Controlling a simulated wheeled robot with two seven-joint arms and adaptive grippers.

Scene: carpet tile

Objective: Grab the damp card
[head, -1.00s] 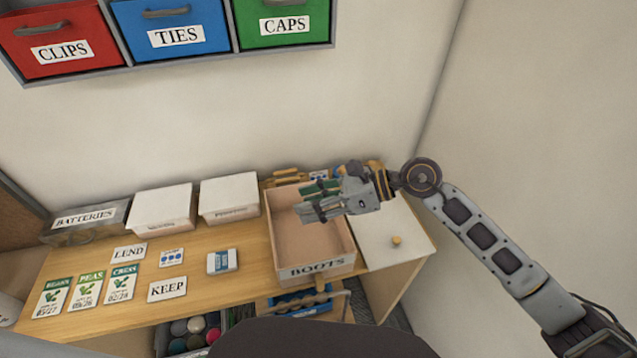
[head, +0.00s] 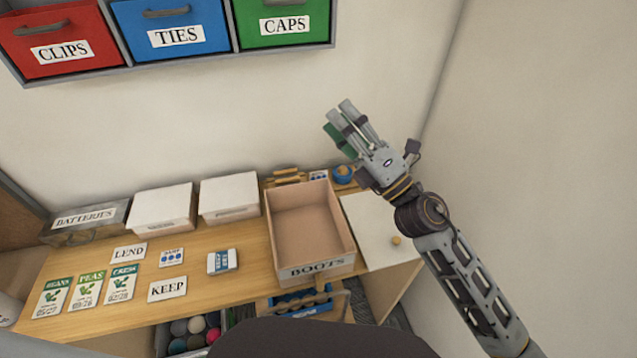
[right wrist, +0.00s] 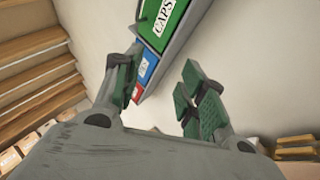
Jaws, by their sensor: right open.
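The damp card (head: 172,257) is a small white card with blue dots and a line of dark print that seems to read DAMP. It lies flat on the wooden table, between the LEND card (head: 129,252) and a small blue-and-white box (head: 222,262). My right gripper (head: 343,122) is open and empty, raised in front of the back wall with its fingers pointing up. It is far to the right of the card and above it. In the right wrist view its open fingers (right wrist: 163,92) face the wall bins; the card cannot be made out there. My left gripper is not in view.
The open BOOTS box (head: 322,268) stands right of the card. The KEEP card (head: 167,289) and several seed packets (head: 90,290) lie nearby. White lidded boxes (head: 229,196) line the back. Another blue-dotted card (head: 318,176) is behind the BOOTS box. Labelled bins (head: 174,37) hang above.

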